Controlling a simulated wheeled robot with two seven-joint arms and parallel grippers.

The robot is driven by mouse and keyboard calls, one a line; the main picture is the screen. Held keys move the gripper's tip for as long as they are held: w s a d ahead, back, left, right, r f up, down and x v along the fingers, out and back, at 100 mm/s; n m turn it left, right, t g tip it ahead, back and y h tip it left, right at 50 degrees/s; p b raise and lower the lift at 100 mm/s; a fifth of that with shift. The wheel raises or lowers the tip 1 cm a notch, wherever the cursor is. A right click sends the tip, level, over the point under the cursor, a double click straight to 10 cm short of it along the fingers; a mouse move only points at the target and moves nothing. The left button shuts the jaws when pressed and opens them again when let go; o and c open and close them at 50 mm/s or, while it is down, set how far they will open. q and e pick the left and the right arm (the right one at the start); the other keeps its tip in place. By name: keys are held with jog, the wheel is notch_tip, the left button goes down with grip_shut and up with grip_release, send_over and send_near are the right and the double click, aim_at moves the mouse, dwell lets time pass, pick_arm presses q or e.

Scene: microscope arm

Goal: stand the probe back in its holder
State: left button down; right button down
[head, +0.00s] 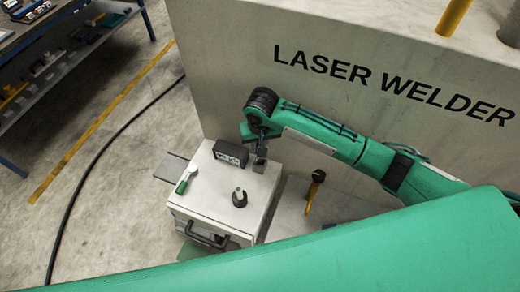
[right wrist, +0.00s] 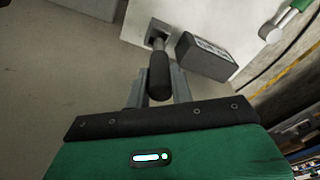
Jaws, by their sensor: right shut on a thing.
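The probe (right wrist: 159,76), with a thick black handle and a thin grey shaft, is between the fingers of my right gripper (right wrist: 160,88), which is shut on it. In the right wrist view its shaft points away from me to a small grey holder block (right wrist: 156,29) at the cabinet top's edge. I cannot tell whether the tip is inside the block or just over it. In the head view my right gripper (head: 262,142) is above the block (head: 260,165), and the probe is mostly hidden. My left gripper is not in view.
A black box (head: 230,153) stands close beside the holder on the white cabinet (head: 205,195). A green-handled tool (head: 187,178) and a round black piece (head: 239,198) are also on top. A yellow-and-black tool (head: 314,190) is to the right. The welder wall (head: 300,95) rises behind.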

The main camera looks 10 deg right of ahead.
notch_tip(320, 180, down, 5)
jog(key=shift+f+p, duration=0.1)
jog(key=shift+p, duration=0.6)
jog(key=shift+w+d+f+p, duration=0.1)
jog(key=shift+w+f+p, duration=0.05)
jog(key=shift+p, duration=0.15)
jog(key=shift+f, duration=0.25)
jog(key=shift+f, duration=0.1)
jog(key=c, duration=1.2)
grip_release()
jog(key=shift+c, duration=0.2)
jog(key=r, duration=0.4)
jog(key=s+r+b, duration=0.1)
jog(key=r, duration=0.3)
jog(key=r+b, duration=0.1)
jog(key=r, duration=0.3)
jog(key=shift+s+r, duration=0.1)
jog(key=shift+s, duration=0.1)
